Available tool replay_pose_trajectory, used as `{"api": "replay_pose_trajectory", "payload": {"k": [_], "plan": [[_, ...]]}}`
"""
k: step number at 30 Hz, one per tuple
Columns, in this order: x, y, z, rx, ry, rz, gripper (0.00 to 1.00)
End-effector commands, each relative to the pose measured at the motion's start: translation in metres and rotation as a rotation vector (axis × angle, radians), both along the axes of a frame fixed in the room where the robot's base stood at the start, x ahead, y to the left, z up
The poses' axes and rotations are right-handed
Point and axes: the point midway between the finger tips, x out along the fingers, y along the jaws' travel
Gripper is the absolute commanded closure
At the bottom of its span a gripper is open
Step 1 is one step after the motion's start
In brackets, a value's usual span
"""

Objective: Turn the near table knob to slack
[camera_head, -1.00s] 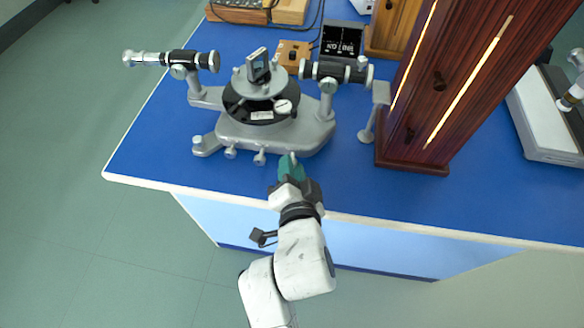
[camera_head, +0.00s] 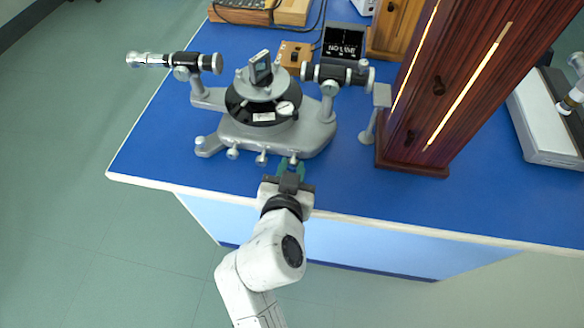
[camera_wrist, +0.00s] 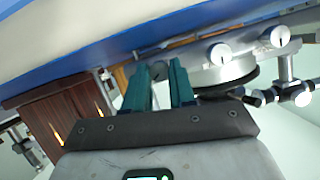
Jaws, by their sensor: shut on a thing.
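The grey spectrometer (camera_head: 300,137) stands on the blue bench, with a row of small silver knobs along its near edge. The left front knob (camera_head: 233,152) and the middle front knob (camera_head: 262,158) are free. My gripper (camera_head: 293,168) is at the right end of this row, its teal fingers shut on the right front knob. In the wrist view the knob (camera_wrist: 159,76) shows dark and partly hidden between the fingertips (camera_wrist: 161,78). The two free knobs (camera_wrist: 218,54) sit to the right there. I cannot tell how far the held knob is turned.
A dark wooden cabinet (camera_head: 455,100) with lit slits stands to the right on the bench (camera_head: 170,150). A small black screen (camera_head: 343,42) behind seems to read "NO LINE". The telescope (camera_head: 175,60) sticks out left. The bench's front edge lies under my arm.

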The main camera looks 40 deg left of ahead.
Motion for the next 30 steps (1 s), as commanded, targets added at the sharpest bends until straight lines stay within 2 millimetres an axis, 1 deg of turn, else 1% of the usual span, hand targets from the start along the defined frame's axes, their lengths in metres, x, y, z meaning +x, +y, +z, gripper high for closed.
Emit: {"api": "replay_pose_trajectory", "payload": {"k": [18, 24, 30], "plan": [[-0.0028, 0.0044, -0.0029, -0.498, -0.303, 0.000, 1.00], [-0.0034, 0.0050, -0.0037, -0.631, -0.384, 0.000, 1.00], [-0.0038, 0.0057, -0.0039, -0.727, -0.444, 0.000, 1.00]]}}
